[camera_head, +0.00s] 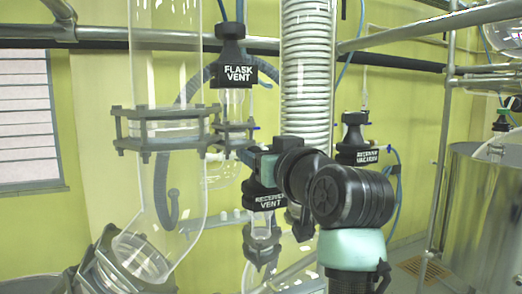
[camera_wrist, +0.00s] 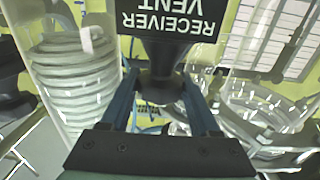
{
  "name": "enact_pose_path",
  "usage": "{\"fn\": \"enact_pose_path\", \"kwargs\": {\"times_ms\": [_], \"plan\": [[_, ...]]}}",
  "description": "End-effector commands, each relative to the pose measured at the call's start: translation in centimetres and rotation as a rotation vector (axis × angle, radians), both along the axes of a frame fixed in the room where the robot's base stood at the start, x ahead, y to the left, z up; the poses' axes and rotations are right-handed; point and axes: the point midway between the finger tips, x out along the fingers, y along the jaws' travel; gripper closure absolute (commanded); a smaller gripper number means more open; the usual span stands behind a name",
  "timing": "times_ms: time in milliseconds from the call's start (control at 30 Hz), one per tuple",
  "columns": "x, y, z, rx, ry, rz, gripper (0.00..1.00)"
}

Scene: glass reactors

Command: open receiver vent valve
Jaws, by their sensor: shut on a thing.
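The receiver vent valve (camera_head: 267,199) is a black knob with a white-lettered label, in the middle of the head view above a small glass fitting. In the wrist view its label reads upside down at the top, and the valve's dark rounded body (camera_wrist: 165,75) is between the fingers. My gripper (camera_wrist: 163,95) is shut on the valve, with one blue-grey finger on each side. In the head view my gripper (camera_head: 258,165) reaches the valve from the right, and my wrist hides part of the valve's top.
The flask vent valve (camera_head: 236,70) is above and left. The receiver vacuum valve (camera_head: 356,142) is to the right behind my arm. A coiled glass condenser (camera_head: 306,75) stands close behind. A wide glass column (camera_head: 165,70) is at left. Metal pipes cross the top.

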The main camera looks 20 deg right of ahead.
Motion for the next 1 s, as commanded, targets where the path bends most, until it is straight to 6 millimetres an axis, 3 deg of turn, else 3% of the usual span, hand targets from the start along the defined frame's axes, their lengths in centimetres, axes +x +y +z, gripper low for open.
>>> {"fn": "enact_pose_path", "kwargs": {"times_ms": [600, 933, 967, 1000], "plan": [[0.05, -0.11, 0.25, 0.006, 0.004, 0.51, 0.87], [-0.03, 0.0, -0.01, 0.002, -0.002, 0.555, 0.87], [-0.03, 0.0, -0.01, 0.002, -0.002, 0.555, 0.34], [-0.03, 0.01, 0.0, 0.002, -0.002, 0.555, 0.27]]}}
